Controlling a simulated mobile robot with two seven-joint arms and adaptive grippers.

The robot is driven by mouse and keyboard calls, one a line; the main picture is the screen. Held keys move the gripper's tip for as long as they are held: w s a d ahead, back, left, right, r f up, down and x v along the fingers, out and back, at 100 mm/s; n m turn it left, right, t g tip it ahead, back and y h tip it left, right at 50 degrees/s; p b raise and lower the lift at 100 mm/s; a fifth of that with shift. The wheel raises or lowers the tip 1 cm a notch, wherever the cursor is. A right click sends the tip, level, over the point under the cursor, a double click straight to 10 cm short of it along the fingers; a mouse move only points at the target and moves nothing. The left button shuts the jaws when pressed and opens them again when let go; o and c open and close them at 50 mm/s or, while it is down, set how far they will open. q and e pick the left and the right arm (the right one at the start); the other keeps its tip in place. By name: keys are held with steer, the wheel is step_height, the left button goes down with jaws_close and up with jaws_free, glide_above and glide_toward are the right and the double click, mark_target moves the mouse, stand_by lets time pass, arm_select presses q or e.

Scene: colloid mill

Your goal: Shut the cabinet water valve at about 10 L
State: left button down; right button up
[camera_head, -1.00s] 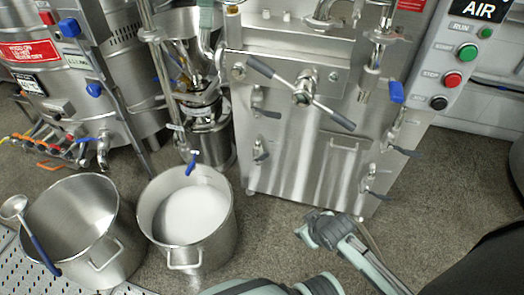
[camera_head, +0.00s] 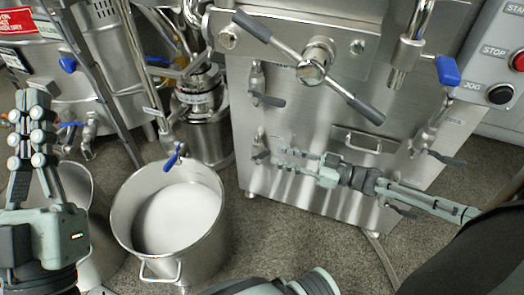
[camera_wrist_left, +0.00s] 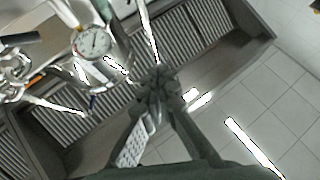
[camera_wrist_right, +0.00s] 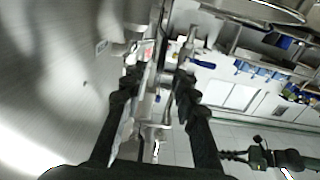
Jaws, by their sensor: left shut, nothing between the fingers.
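The stainless cabinet (camera_head: 320,120) fills the middle of the head view. It has dark-handled valves at upper left (camera_head: 265,98), lower left (camera_head: 262,155), upper right (camera_head: 445,158) and lower right (camera_head: 402,211). I cannot tell which is the water valve, and I see no litre reading. My right gripper (camera_head: 280,160) is open in front of the lower-left valve, its fingers pointing left; contact is unclear. In the right wrist view the fingers (camera_wrist_right: 155,90) are apart, with metal fittings visible between them. My left gripper (camera_head: 32,100) is shut and empty at the far left, pointing up.
A steel pot (camera_head: 125,228) of white liquid stands on the floor left of the cabinet, under a blue-handled tap (camera_head: 174,157). A second pot (camera_head: 100,262) is partly hidden by my left arm. A long crossbar handle (camera_head: 312,68) projects above my right gripper.

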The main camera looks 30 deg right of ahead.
mark_target(264, 152)
steer(key=x, duration=0.6)
steer(key=shift+b, duration=0.3)
steer(key=shift+c, duration=0.6)
jaws_close()
